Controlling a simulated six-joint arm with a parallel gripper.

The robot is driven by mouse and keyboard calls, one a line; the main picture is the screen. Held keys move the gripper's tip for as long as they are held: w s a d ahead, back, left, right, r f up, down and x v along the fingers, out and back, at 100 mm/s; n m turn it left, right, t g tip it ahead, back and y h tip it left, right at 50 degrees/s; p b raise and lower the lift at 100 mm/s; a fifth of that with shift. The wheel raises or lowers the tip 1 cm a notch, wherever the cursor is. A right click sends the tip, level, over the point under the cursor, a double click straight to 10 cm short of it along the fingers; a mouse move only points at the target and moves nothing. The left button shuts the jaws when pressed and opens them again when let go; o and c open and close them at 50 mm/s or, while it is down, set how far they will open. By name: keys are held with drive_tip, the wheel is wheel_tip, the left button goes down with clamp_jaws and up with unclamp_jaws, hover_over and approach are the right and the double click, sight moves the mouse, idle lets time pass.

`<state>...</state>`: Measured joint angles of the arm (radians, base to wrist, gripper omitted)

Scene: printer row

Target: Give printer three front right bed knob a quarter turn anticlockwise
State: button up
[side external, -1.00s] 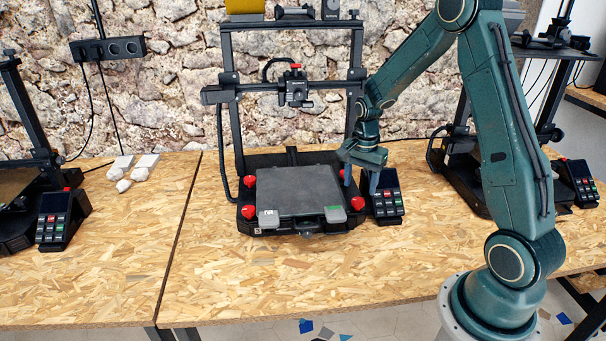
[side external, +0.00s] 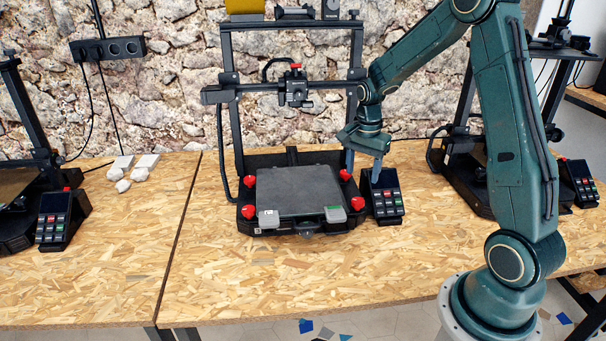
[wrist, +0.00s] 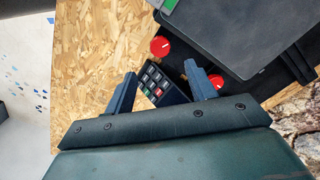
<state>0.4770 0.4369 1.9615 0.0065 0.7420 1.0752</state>
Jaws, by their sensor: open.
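The middle printer (side external: 290,222) stands on the chipboard bench with a dark bed plate (side external: 298,190). Its front right bed knob (side external: 358,203) is red and sits beside the bed's near right corner. In the wrist view this knob (wrist: 159,46) shows a pale pointer mark and lies beyond the fingertips. The rear right red knob (side external: 345,174) is close to one finger; it also shows in the wrist view (wrist: 216,80). My gripper (side external: 362,170) is open and empty, above the printer's right side, apart from the front right knob. In the wrist view its fingers (wrist: 160,70) frame the keypad.
The keypad box (side external: 386,203) stands right of the printer, close to the front right knob. Clips (side external: 334,213) sit on the bed's front edge. Other printers stand left and right. The bench in front is clear.

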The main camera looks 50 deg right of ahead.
sight(358, 200)
wheel_tip(358, 200, up, 5)
drive_tip(key=m, duration=0.8)
drive_tip(key=shift+a+r, duration=0.15)
drive_tip(key=shift+f, duration=0.2)
wheel_tip(358, 200, down, 14)
drive_tip(key=shift+r, duration=0.25)
idle(0.3)
drive_tip(key=c, duration=1)
